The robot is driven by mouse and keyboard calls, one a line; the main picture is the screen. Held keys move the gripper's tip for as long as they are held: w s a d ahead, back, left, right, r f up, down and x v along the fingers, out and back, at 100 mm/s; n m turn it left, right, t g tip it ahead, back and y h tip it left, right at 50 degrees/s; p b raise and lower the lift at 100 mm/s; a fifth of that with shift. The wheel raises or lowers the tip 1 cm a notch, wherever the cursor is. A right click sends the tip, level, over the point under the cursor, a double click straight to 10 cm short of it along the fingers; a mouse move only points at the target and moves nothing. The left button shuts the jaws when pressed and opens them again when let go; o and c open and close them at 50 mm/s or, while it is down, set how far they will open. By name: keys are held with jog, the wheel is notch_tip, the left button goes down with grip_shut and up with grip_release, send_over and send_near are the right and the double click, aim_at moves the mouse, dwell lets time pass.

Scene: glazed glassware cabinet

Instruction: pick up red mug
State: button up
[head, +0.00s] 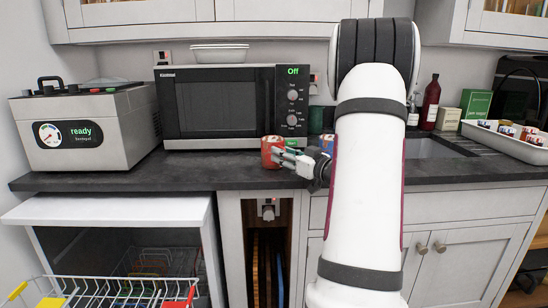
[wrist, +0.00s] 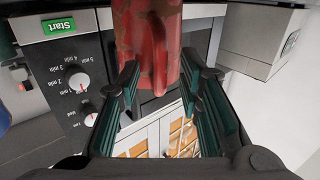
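The red mug (head: 270,152) stands on the dark countertop just in front of the microwave. In the head view my gripper (head: 291,161) is at its right side, with its fingers pointing left toward it. In the wrist view the worn red mug (wrist: 148,35) fills the top middle, beyond and partly between the fingertips. My gripper (wrist: 160,75) is open there, with a finger on each side and a clear gap between the pads. I cannot tell whether either fingertip touches the mug.
The microwave (head: 225,105) stands close behind the mug. A blue object (head: 326,143) sits right of the gripper, partly hidden by my arm. A grey appliance (head: 85,128) stands at left. Below is an open dishwasher with a wire rack (head: 120,291). A white tray (head: 507,143) is at right.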

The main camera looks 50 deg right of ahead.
grip_shut()
jog(key=shift+r, duration=0.2)
